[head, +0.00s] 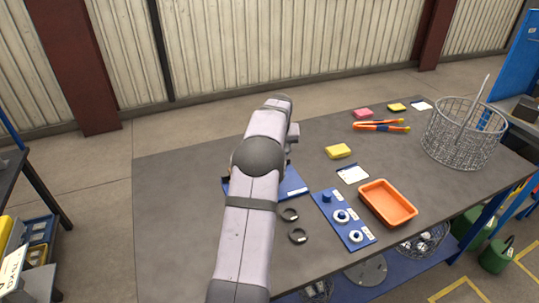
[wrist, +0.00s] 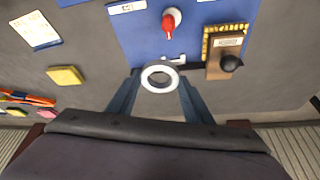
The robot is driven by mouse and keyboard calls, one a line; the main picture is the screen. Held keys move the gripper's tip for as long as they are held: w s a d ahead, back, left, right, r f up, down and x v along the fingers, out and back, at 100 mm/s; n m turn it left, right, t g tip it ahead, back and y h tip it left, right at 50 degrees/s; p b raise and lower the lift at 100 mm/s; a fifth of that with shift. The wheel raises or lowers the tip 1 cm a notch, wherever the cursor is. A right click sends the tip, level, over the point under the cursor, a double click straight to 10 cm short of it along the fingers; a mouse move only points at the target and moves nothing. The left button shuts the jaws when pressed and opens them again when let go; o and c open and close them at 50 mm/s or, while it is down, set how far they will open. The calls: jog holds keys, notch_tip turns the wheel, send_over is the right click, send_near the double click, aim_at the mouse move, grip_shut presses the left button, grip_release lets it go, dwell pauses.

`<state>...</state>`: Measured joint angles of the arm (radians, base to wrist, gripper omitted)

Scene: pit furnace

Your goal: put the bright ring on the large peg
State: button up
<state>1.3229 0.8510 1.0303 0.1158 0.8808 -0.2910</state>
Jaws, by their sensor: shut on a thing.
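In the wrist view the bright ring (wrist: 146,78) is a pale, thick ring with a dark hole, held between the two fingers of my gripper (wrist: 160,77). It is over the near edge of a blue board (wrist: 137,40). A red upright piece (wrist: 168,25) on a round white base stands on that board, apart from the ring. In the head view my arm hides the gripper and the ring. A second blue board (head: 326,212) there carries a blue piece (head: 326,197) and two white rings or collars (head: 341,216). I cannot tell which piece is the large peg.
In the wrist view a wooden block with a black knob (wrist: 231,63) stands right of the ring. In the head view two dark rings (head: 297,236), an orange tray (head: 386,221), a yellow block (head: 338,151) and a wire basket (head: 425,145) are on the table. The table's left part is clear.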

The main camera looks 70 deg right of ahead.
jog(key=s+d+r+m+p, duration=0.1)
jog(key=s+r+m+p, duration=0.15)
jog(key=s, duration=0.55)
jog(key=m+g+p, duration=0.2)
jog(key=p, duration=0.2)
send_over(327, 195)
jog(key=shift+h, duration=0.4)
jog(key=shift+s+a+f, duration=0.1)
jog(key=shift+f, duration=1.6)
jog(key=shift+a+f, duration=0.1)
jog(key=shift+f, duration=1.55)
jog(key=shift+f+b, duration=0.2)
jog(key=shift+b, duration=0.2)
jog(key=shift+f+b, duration=1.65)
jog(key=shift+f, duration=1.05)
jog(key=shift+f+b, duration=0.6)
jog(key=shift+b, duration=0.05)
jog(key=o, duration=0.9)
jog(key=shift+t, duration=0.3)
